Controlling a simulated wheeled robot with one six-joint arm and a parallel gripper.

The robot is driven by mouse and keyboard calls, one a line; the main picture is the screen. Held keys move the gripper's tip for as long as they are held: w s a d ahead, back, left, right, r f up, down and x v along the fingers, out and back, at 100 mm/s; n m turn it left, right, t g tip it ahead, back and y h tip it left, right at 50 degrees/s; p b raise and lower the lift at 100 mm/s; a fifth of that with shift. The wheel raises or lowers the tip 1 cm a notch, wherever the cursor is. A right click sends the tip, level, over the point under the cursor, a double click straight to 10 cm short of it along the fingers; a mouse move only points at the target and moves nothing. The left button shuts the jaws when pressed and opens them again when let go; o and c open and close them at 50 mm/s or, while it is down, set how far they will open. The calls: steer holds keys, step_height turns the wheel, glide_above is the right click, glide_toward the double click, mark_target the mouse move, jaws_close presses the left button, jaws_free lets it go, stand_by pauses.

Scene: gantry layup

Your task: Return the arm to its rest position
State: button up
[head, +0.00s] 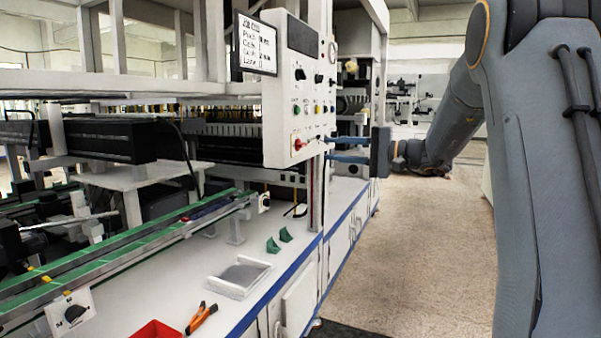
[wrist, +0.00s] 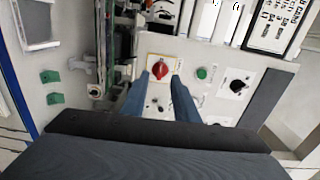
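My arm (head: 525,190) reaches from the right side of the head view, bending toward the control panel (head: 292,90). My gripper (head: 328,149) has two blue fingers pointing left at the panel. They are spread apart with nothing between them. In the wrist view my gripper (wrist: 160,76) is seen from behind, its fingertips to either side of a red rotary knob (wrist: 160,69) on a yellow and white plate. The red knob also shows low on the panel in the head view (head: 298,144). I cannot tell the exact gap between the fingertips and the panel.
A green button (wrist: 202,73) and a black knob (wrist: 237,86) sit right of the red knob. A white bench (head: 190,262) holds a tray (head: 239,277), green blocks (head: 279,240), orange-handled pliers (head: 201,318) and a red bin (head: 157,330). The floor (head: 420,240) right of the bench is clear.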

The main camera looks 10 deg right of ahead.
steer(key=s+a+f+n+g+h, duration=0.25)
steer(key=s+a+f+g, duration=0.35)
steer(key=s+a, duration=0.4)
steer(key=s+a+f+n+g+h, duration=0.1)
steer(key=s+a+f+g+h, duration=0.2)
steer(key=s+a+f, duration=0.65)
steer(key=s+d+f+n+g+h, duration=0.1)
steer(key=s+d+f+n+h, duration=0.25)
steer(key=s, duration=0.75)
steer(key=s+f+n+g+h, duration=0.15)
steer(key=s+f+h, duration=0.4)
steer(key=s, duration=0.65)
steer(key=d+r+m+p, duration=0.1)
steer(key=d+r+p, duration=0.7)
steer(key=p, duration=0.8)
steer(key=shift+s+d+r+t+p, duration=0.2)
steer(key=shift+d+t+p, duration=0.25)
steer(key=shift+d, duration=0.35)
